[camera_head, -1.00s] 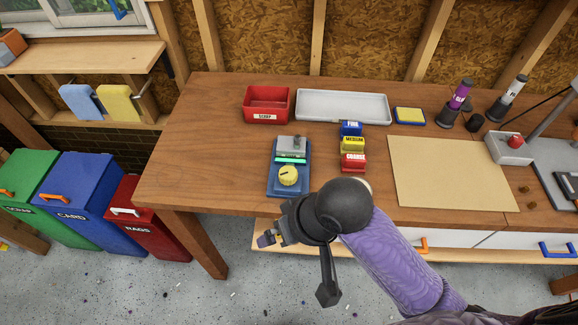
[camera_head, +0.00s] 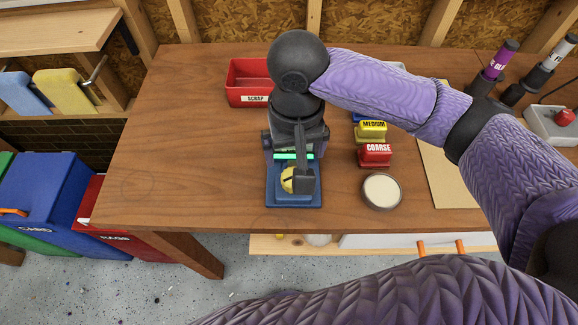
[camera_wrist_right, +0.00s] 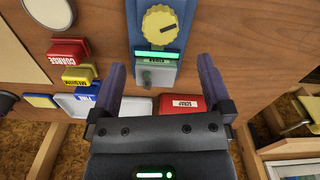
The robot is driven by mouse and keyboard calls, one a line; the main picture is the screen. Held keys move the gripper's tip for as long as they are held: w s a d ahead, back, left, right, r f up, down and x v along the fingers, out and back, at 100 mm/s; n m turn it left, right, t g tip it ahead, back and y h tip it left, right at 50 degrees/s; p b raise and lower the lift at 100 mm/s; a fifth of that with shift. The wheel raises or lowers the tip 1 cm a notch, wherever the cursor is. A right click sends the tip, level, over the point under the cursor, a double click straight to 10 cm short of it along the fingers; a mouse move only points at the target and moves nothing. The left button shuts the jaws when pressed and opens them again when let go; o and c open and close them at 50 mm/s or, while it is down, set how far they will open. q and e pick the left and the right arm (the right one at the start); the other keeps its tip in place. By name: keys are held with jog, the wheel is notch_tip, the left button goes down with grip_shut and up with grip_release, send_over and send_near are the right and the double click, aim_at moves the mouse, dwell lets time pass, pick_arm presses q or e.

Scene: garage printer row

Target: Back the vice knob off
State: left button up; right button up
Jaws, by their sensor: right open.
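The vice is a blue base (camera_head: 294,199) on the wooden bench, with a yellow round knob (camera_head: 287,181) near its front end. In the right wrist view the knob (camera_wrist_right: 160,25) shows whole, with a dark pointer mark, above a lit green strip (camera_wrist_right: 157,54) and a grey block (camera_wrist_right: 155,74). My right gripper (camera_head: 299,178) is over the vice and partly hides the knob and grey block in the head view. In the right wrist view its two fingers (camera_wrist_right: 162,72) are spread wide with nothing between them, and the knob lies beyond them. My left gripper is not in view.
A red scrap bin (camera_head: 248,82) stands behind the vice. Yellow medium (camera_head: 371,131) and red coarse (camera_head: 375,155) blocks and a round pale-topped dish (camera_head: 382,191) stand to its right. Bare bench (camera_head: 190,150) lies to the left. Colored bins stand on the floor at left.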

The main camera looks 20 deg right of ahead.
jog(key=f+b, duration=0.1)
jog(key=f, duration=0.3)
jog(key=f+b, duration=0.1)
jog(key=f, duration=0.2)
jog(key=shift+s+f+b, duration=0.2)
jog(key=shift+f+b, duration=0.15)
jog(key=shift+f, duration=0.45)
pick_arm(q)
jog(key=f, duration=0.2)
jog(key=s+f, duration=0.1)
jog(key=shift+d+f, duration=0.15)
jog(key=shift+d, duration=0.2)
